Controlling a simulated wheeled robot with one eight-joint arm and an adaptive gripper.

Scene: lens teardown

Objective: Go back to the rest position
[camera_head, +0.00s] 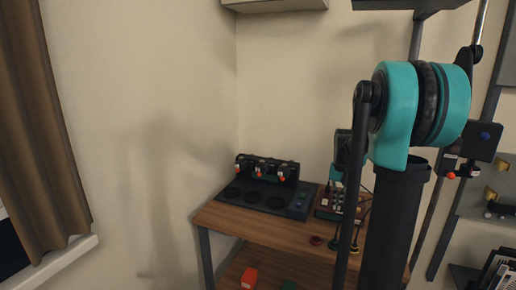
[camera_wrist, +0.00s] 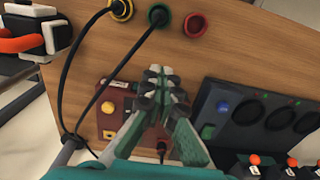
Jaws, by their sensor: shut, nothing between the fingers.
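My gripper (camera_wrist: 158,76) shows in the wrist view with its green and black fingers together and nothing between them. It is over the wooden table (camera_wrist: 195,62), in front of a dark red box (camera_wrist: 110,122) with light buttons. In the head view my teal and black arm stands at the right, and it covers part of the table (camera_head: 255,226). The gripper is mostly hidden there, so its height above the table is hard to tell.
A black panel (camera_wrist: 222,122) with round recesses lies on the table; it also shows in the head view (camera_head: 295,209). Red (camera_wrist: 195,25), green (camera_wrist: 159,15) and yellow (camera_wrist: 121,9) round sockets sit nearby, with black cables at two. Shelves (camera_head: 490,212) stand at the right.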

